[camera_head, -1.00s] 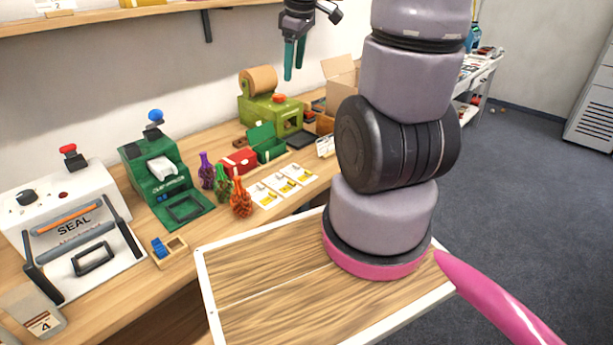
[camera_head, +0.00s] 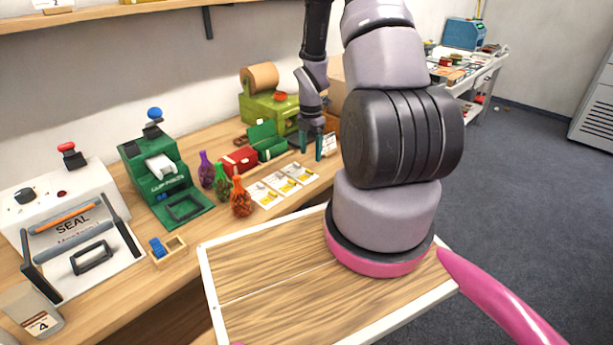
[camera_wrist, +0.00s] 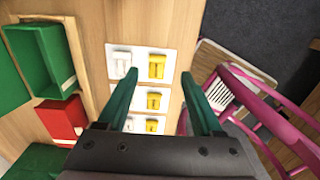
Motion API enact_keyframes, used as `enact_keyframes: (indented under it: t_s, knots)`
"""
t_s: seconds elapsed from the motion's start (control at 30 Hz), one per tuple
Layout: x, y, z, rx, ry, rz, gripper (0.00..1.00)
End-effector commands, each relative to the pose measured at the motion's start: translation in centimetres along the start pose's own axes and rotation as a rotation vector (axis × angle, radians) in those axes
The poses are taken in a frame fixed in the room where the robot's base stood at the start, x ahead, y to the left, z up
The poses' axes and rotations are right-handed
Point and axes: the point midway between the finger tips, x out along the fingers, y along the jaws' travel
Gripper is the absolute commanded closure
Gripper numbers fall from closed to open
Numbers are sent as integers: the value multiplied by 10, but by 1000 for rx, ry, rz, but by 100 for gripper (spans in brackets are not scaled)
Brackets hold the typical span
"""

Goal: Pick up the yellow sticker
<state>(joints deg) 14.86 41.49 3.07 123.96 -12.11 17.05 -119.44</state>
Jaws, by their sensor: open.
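Three white cards with yellow stickers lie in a row on the wooden bench. In the head view the yellow stickers sit on the near card (camera_head: 265,197), the middle card and the far card (camera_head: 300,174). In the wrist view, the top card (camera_wrist: 139,51) carries a white piece (camera_wrist: 122,64) and a yellow sticker (camera_wrist: 156,67); another yellow sticker (camera_wrist: 153,102) lies below it. My gripper (camera_head: 312,154) is open and empty, above the bench by the far card. In the wrist view its teal fingers (camera_wrist: 159,77) straddle the card row. My gripper's body hides part of the lowest card.
Red box (camera_head: 240,159) and green box (camera_head: 267,138) stand left of my gripper. Several net bags, one orange (camera_head: 241,198), stand left of the cards. A green clip machine (camera_head: 165,180) and white sealer (camera_head: 75,225) are further left. My wooden tray top (camera_head: 260,270) is clear.

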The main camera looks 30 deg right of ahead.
Motion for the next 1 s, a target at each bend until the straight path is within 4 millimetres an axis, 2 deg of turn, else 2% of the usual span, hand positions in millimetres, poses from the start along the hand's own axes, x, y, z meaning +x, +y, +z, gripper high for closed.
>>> enact_keyframes:
  t_s: [0.27,0.5,0.63,0.83,0.87,1.0]
  knots:
    - [25,1,-1,2,0,-1,32]
    - [60,4,-1,3,0,-2,32]
    - [67,4,-1,4,-1,0,32]
    - [67,4,-1,4,-1,1,32]
    - [67,4,-1,4,-1,0,40]
    - [67,4,-1,4,-1,0,94]
